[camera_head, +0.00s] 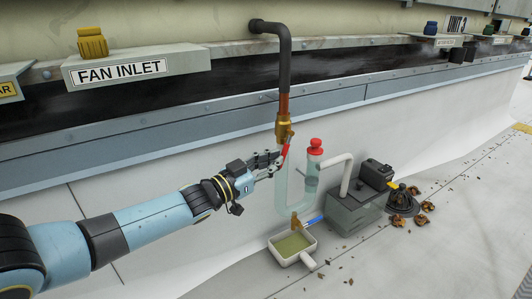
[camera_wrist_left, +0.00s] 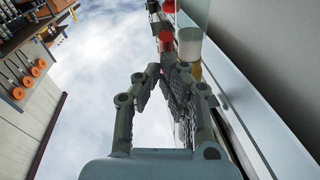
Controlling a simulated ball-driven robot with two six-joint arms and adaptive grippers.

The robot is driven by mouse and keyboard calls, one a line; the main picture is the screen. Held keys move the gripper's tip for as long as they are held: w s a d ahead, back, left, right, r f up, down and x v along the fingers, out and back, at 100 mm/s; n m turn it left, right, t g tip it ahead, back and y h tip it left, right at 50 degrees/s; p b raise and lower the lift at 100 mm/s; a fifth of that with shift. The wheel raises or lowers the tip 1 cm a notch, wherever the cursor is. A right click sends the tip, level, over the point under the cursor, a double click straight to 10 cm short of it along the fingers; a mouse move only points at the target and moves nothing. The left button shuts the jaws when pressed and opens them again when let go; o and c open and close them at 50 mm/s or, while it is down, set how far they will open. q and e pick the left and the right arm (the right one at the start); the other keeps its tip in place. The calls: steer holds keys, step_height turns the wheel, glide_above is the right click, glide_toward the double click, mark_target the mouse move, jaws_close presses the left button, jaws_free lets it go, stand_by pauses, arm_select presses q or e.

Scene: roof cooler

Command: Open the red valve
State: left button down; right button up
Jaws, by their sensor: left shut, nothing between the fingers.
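The red valve lever (camera_head: 285,151) hangs below a brass valve body (camera_head: 284,129) on a copper and dark pipe that comes down from the wall. My left gripper (camera_head: 276,160) is shut and empty, with its fingertips at the left of the lever. I cannot tell whether they touch it. In the left wrist view the fingers (camera_wrist_left: 172,70) nearly meet; a red part (camera_wrist_left: 165,41) and a pale cylinder (camera_wrist_left: 189,43) show just past them. My right gripper is out of view.
A clear U-shaped tube (camera_head: 281,188) with a red cap (camera_head: 315,146) on its right arm is close by. Below are a blue-handled valve (camera_head: 313,220), a tray (camera_head: 308,259) and a grey pump box (camera_head: 352,213). A FAN INLET ledge (camera_head: 138,66) is above my arm.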

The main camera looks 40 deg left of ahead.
arm_select(q)
steer(key=shift+w+d+f, duration=0.2)
steer(key=shift+w+f, duration=0.2)
steer(key=shift+w, duration=0.05)
steer(key=shift+w+d+f, duration=0.15)
steer(key=shift+w+f, duration=0.25)
steer(key=shift+w, duration=0.15)
